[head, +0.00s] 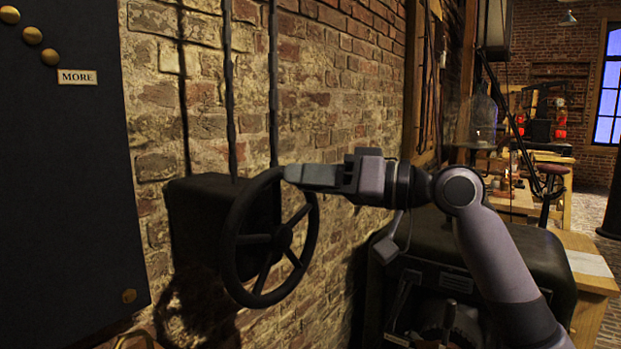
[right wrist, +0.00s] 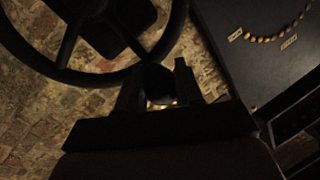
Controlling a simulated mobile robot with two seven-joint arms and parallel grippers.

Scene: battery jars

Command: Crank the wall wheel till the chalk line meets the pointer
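The dark wall wheel (head: 283,238), with a round rim and spokes, stands out from a black box on the brick wall in the head view. Its rim and spokes also fill the upper left of the right wrist view (right wrist: 95,78). My right gripper (head: 292,173) is at the top of the rim. In the right wrist view, its two fingers (right wrist: 158,88) lie on either side of a dark round knob (right wrist: 157,80) beside the rim, which fills the space between them. I cannot make out a chalk line or a pointer. My left gripper is out of view.
A dark panel (head: 60,190) with brass studs and a "MORE" label (head: 77,77) hangs at the left. Dark rods (head: 230,90) run up the wall from the box. A dark machine (head: 440,270) stands right of the wheel, with workbenches behind.

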